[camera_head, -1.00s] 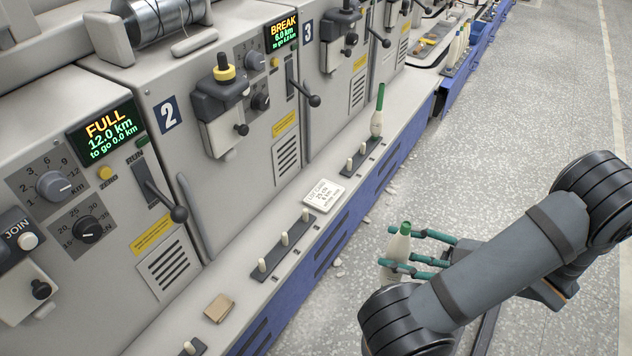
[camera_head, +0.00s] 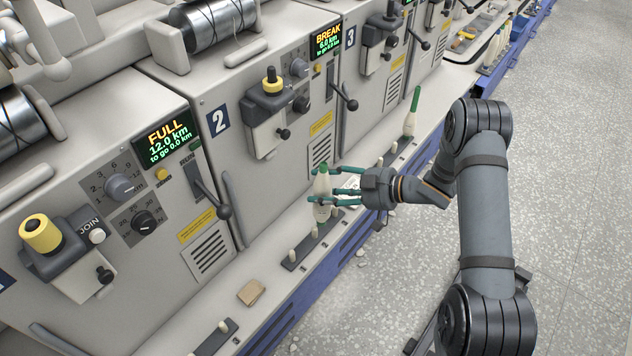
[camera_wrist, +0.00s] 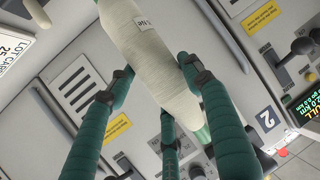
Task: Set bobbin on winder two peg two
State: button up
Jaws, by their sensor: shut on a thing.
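My gripper (camera_head: 334,190) is shut on a cream bobbin (camera_head: 322,210) with a green tip. The bobbin is nearly upright over the peg rail (camera_head: 300,250) on the ledge before the winder marked 2 (camera_head: 217,121). In the wrist view, green fingers surround the bobbin (camera_wrist: 150,60), which has a small printed label.
Another bobbin with a tall green top (camera_head: 411,120) stands on the rail farther along. A tan block (camera_head: 251,292) lies on the ledge nearer the camera. A white card (camera_head: 352,184) lies behind my fingers. The winder's lever (camera_head: 346,98) sticks out above. Floor at right is clear.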

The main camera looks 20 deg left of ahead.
aim_at(315, 204)
jog(key=shift+s+a, duration=0.3)
jog(key=shift+a, duration=0.55)
jog(key=shift+a+f, duration=0.1)
jog(key=shift+f, duration=0.15)
notch_tip(315, 204, down, 5)
jog(key=b, duration=0.4)
jog(key=shift+s+r+b, duration=0.1)
jog(key=shift+b, duration=0.25)
jog(key=shift+f, duration=0.3)
jog(key=shift+s, duration=0.15)
jog(key=shift+r, duration=0.2)
